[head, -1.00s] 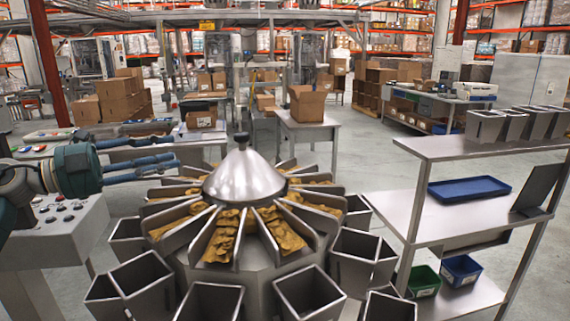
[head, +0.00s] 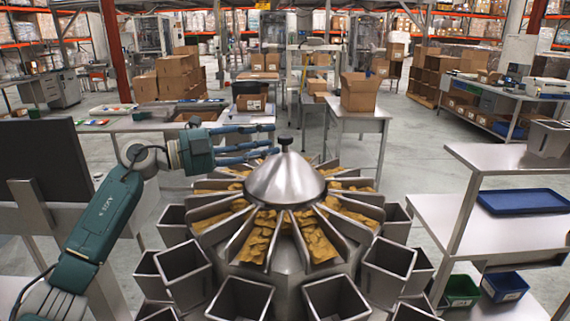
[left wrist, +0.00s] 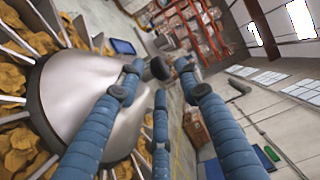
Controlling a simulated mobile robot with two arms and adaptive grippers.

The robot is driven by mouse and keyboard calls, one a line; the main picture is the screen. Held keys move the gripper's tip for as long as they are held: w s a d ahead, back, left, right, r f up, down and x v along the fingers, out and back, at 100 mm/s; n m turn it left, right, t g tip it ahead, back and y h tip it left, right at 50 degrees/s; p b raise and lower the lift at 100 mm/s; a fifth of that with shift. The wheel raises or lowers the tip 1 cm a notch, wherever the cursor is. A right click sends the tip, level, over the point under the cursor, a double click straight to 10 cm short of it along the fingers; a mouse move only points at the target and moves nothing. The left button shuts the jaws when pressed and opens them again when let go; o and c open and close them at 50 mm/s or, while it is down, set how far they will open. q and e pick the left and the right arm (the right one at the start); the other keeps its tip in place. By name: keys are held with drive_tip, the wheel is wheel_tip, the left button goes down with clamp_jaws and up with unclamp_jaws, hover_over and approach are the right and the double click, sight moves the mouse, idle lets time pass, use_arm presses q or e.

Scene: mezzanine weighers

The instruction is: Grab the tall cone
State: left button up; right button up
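The tall cone (head: 285,181) is a shiny silver metal cone with a small black knob (head: 286,142) on top. It stands at the centre of the round weigher. My left gripper (head: 274,141) comes in level from the left, its blue fingers spread. Its tips are just left of the knob in the head view. In the left wrist view the cone (left wrist: 75,85) fills the left side, and a dark knob (left wrist: 158,68) shows among the open fingers. I cannot tell if any finger touches it. My right gripper is not in view.
Sloping metal troughs with brown packets (head: 255,240) ring the cone. Open grey buckets (head: 188,272) hang around the weigher. A metal shelf unit (head: 500,222) with a blue tray (head: 522,201) stands at right. A dark screen (head: 45,160) is at left. Tables with cardboard boxes (head: 359,92) stand behind.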

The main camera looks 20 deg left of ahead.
use_arm(q)
drive_tip(key=shift+x, duration=0.9)
drive_tip(key=shift+s+a, duration=0.1)
drive_tip(key=shift+c, duration=1)
clamp_jaws()
drive_tip(key=shift+r, duration=0.15)
